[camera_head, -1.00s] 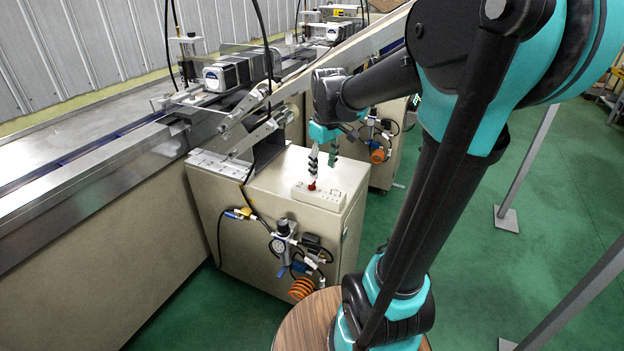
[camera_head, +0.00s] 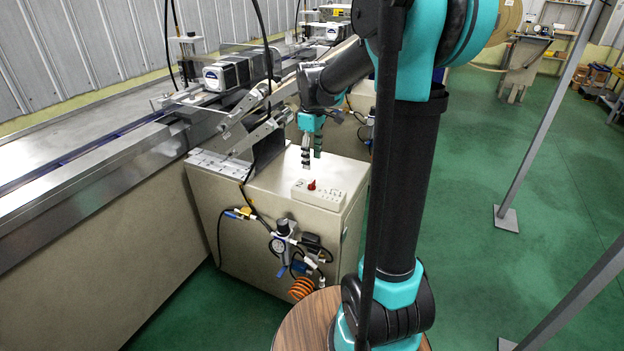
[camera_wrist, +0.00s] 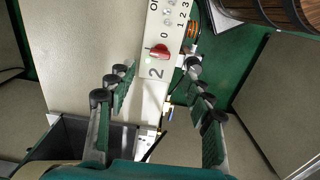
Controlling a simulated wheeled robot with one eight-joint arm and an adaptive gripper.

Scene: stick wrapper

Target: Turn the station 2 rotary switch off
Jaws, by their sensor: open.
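The station 2 rotary switch is a small red knob (camera_head: 311,185) on a light control panel (camera_head: 331,197) on top of the beige cabinet. My gripper (camera_head: 312,160) is open and empty above the panel, fingers pointing down and apart from the knob. In the wrist view its fingers (camera_wrist: 156,72) are spread wide, with the panel showing between them and the knob slightly beyond the fingertips.
The beige cabinet (camera_head: 232,205) carries a gauge and air fittings (camera_head: 285,240) on its front. A metal linkage (camera_head: 257,135) and a conveyor (camera_head: 95,155) stand to the left. A round wooden top (camera_head: 300,325) is at the front.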

